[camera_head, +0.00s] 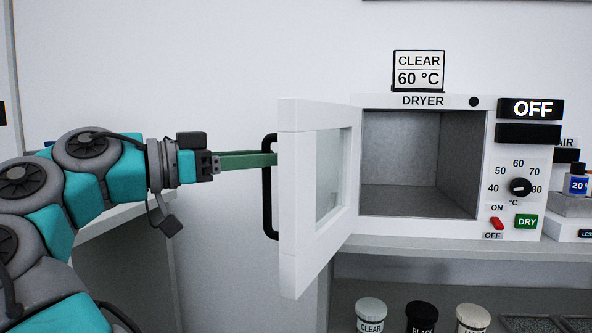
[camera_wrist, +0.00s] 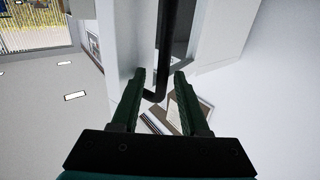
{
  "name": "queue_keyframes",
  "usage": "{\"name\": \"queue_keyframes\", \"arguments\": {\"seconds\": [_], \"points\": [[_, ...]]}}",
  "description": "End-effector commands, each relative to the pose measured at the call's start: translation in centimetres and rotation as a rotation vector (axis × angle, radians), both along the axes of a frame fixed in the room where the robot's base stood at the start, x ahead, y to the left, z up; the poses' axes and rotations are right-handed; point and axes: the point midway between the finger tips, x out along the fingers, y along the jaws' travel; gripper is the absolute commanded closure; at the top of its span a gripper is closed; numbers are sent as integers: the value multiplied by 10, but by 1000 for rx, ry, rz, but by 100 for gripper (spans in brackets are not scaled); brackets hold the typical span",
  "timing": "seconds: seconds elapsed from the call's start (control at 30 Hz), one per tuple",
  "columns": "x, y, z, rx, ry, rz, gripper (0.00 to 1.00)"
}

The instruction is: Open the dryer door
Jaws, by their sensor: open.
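The dryer (camera_head: 422,228) is a white box with a grey, empty-looking chamber. Its white door (camera_head: 296,220), with a glass window (camera_head: 332,175), stands wide open, swung out to the left and toward me. The black bar handle (camera_head: 267,205) is on the door's outer face. My gripper (camera_head: 276,158) reaches in from the left with its green fingers at the handle's height. In the wrist view, my gripper (camera_wrist: 160,75) is open, with the black handle (camera_wrist: 172,40) between or just beyond the two fingertips. I cannot tell whether they touch it.
The dryer's panel has an OFF display (camera_head: 531,109), a temperature knob (camera_head: 520,187), a red switch (camera_head: 497,223) and a green DRY button (camera_head: 527,221). A sign (camera_head: 418,71) reading CLEAR 60 °C stands on top. Several labelled jars (camera_head: 421,315) stand below. The wall left of the door is bare.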

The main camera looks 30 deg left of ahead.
Motion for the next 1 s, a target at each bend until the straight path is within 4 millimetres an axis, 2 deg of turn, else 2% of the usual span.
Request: {"name": "queue_keyframes", "arguments": {"seconds": [0.3,0.7,1.0], "points": [[-30,-33,-5,4,0,2,53],[-81,-91,7,5,0,0,53],[-95,-105,12,0,1,0,53]]}}
